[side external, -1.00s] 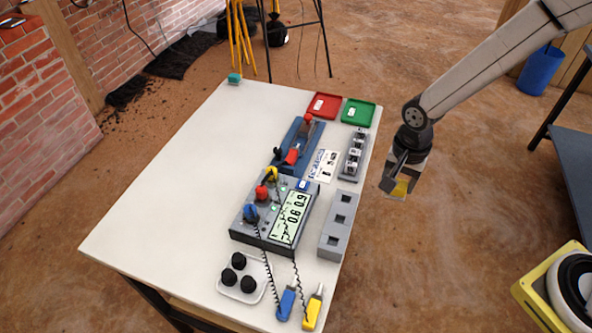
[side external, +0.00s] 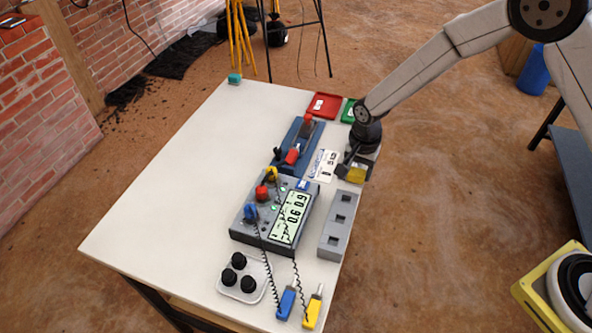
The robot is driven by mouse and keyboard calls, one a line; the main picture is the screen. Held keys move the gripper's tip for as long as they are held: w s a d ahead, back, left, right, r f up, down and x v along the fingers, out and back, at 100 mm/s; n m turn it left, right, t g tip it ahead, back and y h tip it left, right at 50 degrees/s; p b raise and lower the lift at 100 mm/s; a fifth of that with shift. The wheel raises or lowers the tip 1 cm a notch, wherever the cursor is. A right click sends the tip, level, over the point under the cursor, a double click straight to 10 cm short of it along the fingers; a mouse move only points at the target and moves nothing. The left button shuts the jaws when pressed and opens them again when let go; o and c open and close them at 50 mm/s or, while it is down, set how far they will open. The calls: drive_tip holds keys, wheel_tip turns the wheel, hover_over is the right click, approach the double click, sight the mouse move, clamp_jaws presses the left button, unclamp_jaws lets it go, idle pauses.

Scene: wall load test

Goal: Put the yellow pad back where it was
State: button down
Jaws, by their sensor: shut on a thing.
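The yellow pad (side external: 356,174) shows between the fingers of my gripper (side external: 354,170), at the right edge of the table.
A grey meter box with a lit display (side external: 290,217) stands left of the socket block. Blue and yellow probes (side external: 313,308) lie at the near edge. A blue lever fixture (side external: 299,146), a red tray (side external: 324,105) and a partly hidden green tray (side external: 348,110) are farther back.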

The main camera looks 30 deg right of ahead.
sight(344, 188)
drive_tip(key=shift+w+a+f, duration=0.2)
drive_tip(key=shift+w+f, duration=1.05)
drive_tip(key=shift+f, duration=0.3)
drive_tip(key=shift+w+f, duration=0.15)
drive_tip(key=shift+f, duration=0.1)
drive_tip(key=shift+w+f, duration=0.1)
drive_tip(key=shift+f, duration=1.5)
drive_tip(key=shift+f, duration=0.15)
unclamp_jaws()
drive_tip(key=shift+r, duration=0.2)
drive_tip(key=shift+a+r, duration=0.1)
drive_tip(key=shift+r, duration=5.9)
